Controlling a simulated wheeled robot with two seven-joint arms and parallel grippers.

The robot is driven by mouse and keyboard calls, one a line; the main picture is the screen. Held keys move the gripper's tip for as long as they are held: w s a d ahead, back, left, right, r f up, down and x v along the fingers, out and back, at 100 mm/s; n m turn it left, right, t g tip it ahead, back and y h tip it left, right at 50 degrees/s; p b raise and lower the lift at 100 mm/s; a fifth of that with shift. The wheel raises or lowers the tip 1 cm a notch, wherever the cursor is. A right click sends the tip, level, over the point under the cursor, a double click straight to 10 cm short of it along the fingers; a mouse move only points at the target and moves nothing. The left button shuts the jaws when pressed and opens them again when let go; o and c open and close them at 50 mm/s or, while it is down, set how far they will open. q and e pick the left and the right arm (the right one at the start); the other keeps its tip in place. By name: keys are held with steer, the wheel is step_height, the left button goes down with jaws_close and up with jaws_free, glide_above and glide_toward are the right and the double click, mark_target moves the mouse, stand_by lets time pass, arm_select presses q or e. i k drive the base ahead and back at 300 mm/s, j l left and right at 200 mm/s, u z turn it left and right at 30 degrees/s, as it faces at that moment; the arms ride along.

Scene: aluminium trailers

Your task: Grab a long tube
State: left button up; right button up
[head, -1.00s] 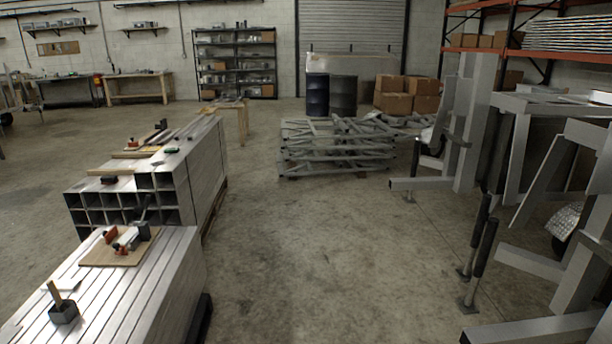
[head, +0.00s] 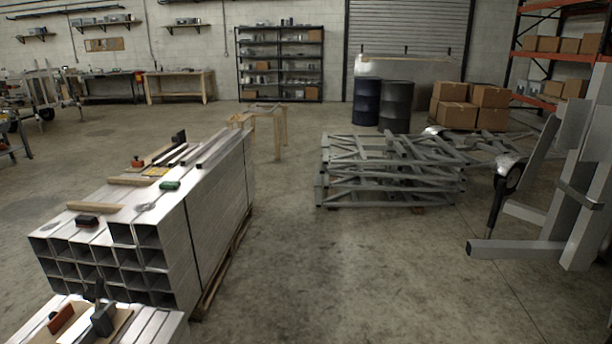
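Long square aluminium tubes are stacked in a bundle (head: 218,203) on the left, their open ends facing me. The bundle rests on a wooden pallet (head: 222,266). A nearer stack of tubes (head: 150,331) shows at the bottom left, with a red and black tool on a board. Neither of my grippers is in view.
The concrete floor (head: 370,270) ahead is clear. Stacked grey frames (head: 385,172) stand in the middle distance, with two dark drums (head: 397,103) and cardboard boxes (head: 470,105) behind. A grey trailer frame (head: 580,200) stands at the right. A wooden sawhorse (head: 272,123) is beyond the bundle.

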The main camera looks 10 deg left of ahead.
mark_target(196, 153)
steer(key=i+l, duration=0.1)
steer(key=i, duration=2.25)
steer(key=j+u, duration=0.05)
steer(key=j, duration=0.05)
